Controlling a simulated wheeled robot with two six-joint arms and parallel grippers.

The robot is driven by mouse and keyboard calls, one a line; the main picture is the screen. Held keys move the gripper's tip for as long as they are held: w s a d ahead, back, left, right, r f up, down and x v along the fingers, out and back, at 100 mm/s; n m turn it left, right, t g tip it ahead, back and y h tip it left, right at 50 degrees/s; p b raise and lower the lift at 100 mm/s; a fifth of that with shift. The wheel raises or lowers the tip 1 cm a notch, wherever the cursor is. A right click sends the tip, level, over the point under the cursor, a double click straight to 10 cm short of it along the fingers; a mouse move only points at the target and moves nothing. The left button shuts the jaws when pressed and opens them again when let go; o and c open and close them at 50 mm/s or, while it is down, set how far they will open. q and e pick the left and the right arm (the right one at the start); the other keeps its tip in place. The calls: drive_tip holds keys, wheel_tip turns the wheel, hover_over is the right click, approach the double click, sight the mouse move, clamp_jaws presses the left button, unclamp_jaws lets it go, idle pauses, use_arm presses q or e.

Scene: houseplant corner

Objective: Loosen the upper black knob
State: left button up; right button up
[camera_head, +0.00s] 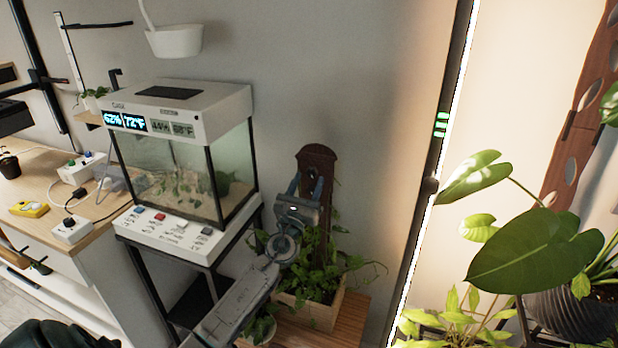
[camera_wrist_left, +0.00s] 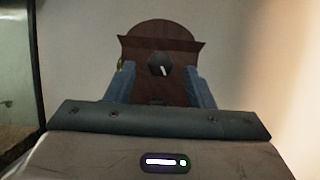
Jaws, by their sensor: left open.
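The upper black knob (camera_wrist_left: 159,65) is a small dark faceted knob with a white mark, on the front of a dark brown wooden post (camera_wrist_left: 160,35) with a rounded top. In the head view the post (camera_head: 317,156) rises from a wooden planter, and the knob on it is too small and dark to make out clearly. My left gripper (camera_head: 306,186) is open in front of the post. In the left wrist view its blue fingers (camera_wrist_left: 160,78) stand to either side of the knob, apart from it. My right gripper is not in view.
Leafy plants fill the planter (camera_head: 322,312) below the gripper. A glass terrarium (camera_head: 180,170) stands close on the left, with a switch panel (camera_head: 170,232) before it. A tall light strip (camera_head: 432,180) and a large-leaved plant (camera_head: 530,250) are on the right.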

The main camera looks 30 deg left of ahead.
use_arm(q)
drive_tip(key=shift+w+a+r, duration=0.1)
drive_tip(key=shift+w+r, duration=0.15)
drive_tip(key=shift+w, duration=0.4)
drive_tip(key=c, duration=1)
